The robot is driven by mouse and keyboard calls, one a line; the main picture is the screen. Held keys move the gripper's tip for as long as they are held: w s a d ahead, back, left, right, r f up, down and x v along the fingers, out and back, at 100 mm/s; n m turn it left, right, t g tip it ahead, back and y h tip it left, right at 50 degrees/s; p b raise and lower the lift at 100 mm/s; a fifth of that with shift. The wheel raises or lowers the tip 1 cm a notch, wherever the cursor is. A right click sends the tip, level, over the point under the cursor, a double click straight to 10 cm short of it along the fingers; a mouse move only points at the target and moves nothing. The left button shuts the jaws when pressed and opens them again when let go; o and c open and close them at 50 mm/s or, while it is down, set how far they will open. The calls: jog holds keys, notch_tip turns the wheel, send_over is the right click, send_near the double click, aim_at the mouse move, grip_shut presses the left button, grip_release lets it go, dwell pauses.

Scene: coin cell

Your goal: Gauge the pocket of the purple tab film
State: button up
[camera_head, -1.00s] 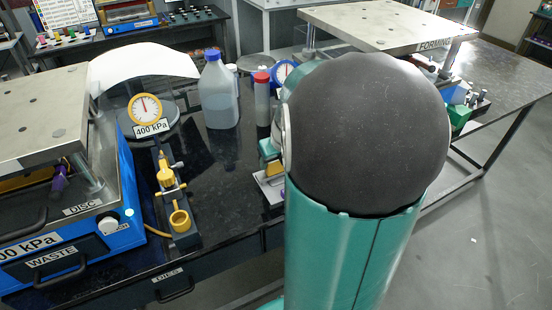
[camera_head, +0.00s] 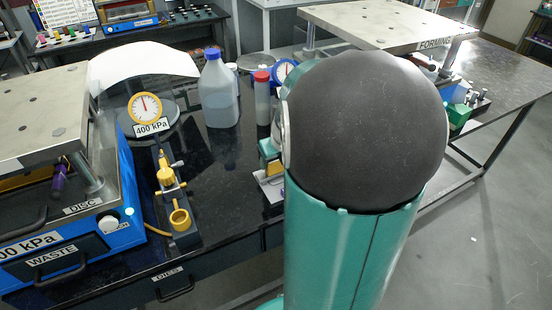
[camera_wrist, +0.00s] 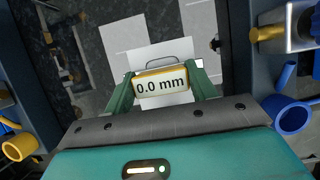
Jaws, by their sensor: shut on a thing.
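My gripper (camera_wrist: 161,86) is shut on a small gauge (camera_wrist: 148,86) in the wrist view. The gauge has a yellow-edged white face reading 0.0 mm, and a teal finger is on each side of it. A grey loop shows just beyond the gauge. White sheets (camera_wrist: 131,50) lie on the dark surface beyond and below it. I cannot make out the purple tab film or its pocket in either view. In the head view, my dark round arm joint and teal link cover the middle right and hide much of the bench there.
In the head view, a blue press (camera_head: 128,190) labelled DISC stands at left. A yellow-fitted stand (camera_head: 180,220), a 400 kPa dial (camera_head: 145,107), a blue-capped bottle (camera_head: 218,95) and a red-capped tube (camera_head: 262,100) stand near it.

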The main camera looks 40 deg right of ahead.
jog(key=shift+f, duration=0.1)
jog(key=o, duration=1.2)
jog(key=shift+c, duration=0.2)
jog(key=shift+r, duration=3.5)
